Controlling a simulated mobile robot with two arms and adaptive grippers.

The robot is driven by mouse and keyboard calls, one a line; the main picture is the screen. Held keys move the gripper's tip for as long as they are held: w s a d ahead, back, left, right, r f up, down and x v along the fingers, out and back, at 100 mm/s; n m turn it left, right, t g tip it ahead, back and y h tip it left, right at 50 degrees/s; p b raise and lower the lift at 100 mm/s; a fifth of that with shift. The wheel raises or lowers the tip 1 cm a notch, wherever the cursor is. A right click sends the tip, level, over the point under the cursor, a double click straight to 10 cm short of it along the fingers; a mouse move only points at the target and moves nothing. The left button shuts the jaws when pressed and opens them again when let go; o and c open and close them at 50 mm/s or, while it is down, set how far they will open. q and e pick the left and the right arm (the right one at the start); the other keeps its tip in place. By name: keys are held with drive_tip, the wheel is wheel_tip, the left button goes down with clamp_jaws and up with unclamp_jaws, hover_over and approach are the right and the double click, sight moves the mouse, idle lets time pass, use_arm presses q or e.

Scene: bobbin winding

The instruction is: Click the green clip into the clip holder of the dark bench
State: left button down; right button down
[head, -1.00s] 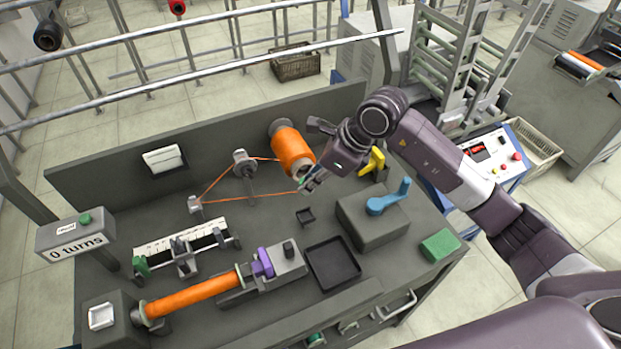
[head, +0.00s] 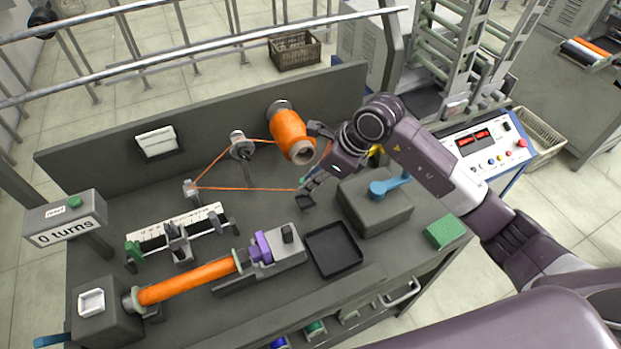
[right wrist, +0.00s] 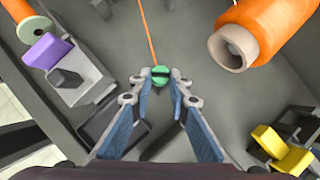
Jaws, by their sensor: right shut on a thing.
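My right gripper (head: 308,185) is shut on the small round green clip (right wrist: 161,71), which sits between the fingertips in the right wrist view. In the head view the clip is only a tiny green spot at the fingertips. An orange thread (right wrist: 146,30) runs to the clip. The small dark clip holder (head: 305,202) stands on the dark bench (head: 180,311), just in front of and below the fingertips in the head view. The clip looks close to the holder; I cannot tell if they touch. My left gripper is out of view.
The orange thread cone (head: 290,133) stands behind the gripper. A grey box with a blue lever (head: 386,187) is to the right. A black tray (head: 333,250), a purple part (head: 261,245) and an orange roll (head: 188,282) are in front.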

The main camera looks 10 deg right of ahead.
drive_tip(key=shift+f, duration=0.25)
drive_tip(key=shift+f+b, duration=1.75)
drive_tip(key=shift+b, duration=0.05)
drive_tip(key=c, duration=1.7)
unclamp_jaws()
drive_tip(key=shift+c, duration=0.2)
drive_tip(key=shift+r, duration=0.1)
drive_tip(key=v, duration=1.2)
